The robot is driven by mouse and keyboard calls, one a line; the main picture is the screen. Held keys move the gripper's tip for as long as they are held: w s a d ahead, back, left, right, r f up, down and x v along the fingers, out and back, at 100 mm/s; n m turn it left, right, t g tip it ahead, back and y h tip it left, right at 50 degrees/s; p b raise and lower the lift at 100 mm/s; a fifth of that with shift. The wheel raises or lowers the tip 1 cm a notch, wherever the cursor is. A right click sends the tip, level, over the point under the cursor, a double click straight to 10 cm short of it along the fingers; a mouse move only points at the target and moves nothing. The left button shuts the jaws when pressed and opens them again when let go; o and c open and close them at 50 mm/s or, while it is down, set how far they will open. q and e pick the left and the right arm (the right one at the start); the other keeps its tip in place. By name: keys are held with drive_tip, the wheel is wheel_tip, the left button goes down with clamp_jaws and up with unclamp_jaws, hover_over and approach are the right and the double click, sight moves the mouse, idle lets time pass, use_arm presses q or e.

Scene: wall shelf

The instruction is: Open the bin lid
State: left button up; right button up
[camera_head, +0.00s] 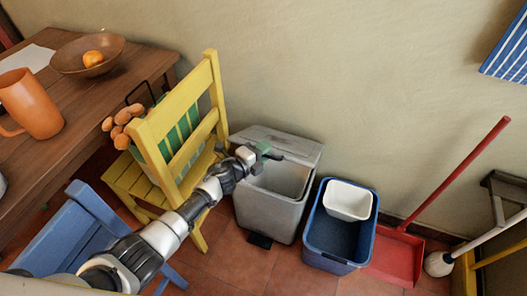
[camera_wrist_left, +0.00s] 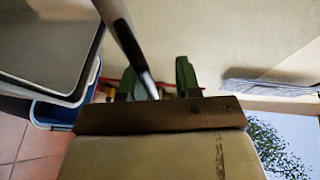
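The grey bin (camera_head: 268,212) stands on the floor against the wall. Its lid (camera_head: 290,145) is raised and tilted back toward the wall, and the inside of the bin shows. My left gripper (camera_head: 267,153) is at the left part of the opening, in front of the lid. In the left wrist view its two green fingers (camera_wrist_left: 157,80) are apart. A grey bar-like edge (camera_wrist_left: 122,40) runs down toward the gap between them; I cannot tell whether it touches them. The grey bin also seems to show at the upper left there (camera_wrist_left: 45,45). My right gripper is not in view.
A blue bin (camera_head: 338,245) with a white tub (camera_head: 348,200) stands right of the grey bin. A red dustpan (camera_head: 397,257) is farther right. A yellow chair (camera_head: 192,150) stands close on the left, near a blue chair (camera_head: 70,232) and a wooden table (camera_head: 75,115).

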use_arm(q)
drive_tip(key=shift+s+a, duration=0.1)
drive_tip(key=p+v, duration=0.2)
drive_tip(key=v, duration=0.8)
drive_tip(key=shift+s+a, duration=0.15)
drive_tip(key=shift+s, duration=0.05)
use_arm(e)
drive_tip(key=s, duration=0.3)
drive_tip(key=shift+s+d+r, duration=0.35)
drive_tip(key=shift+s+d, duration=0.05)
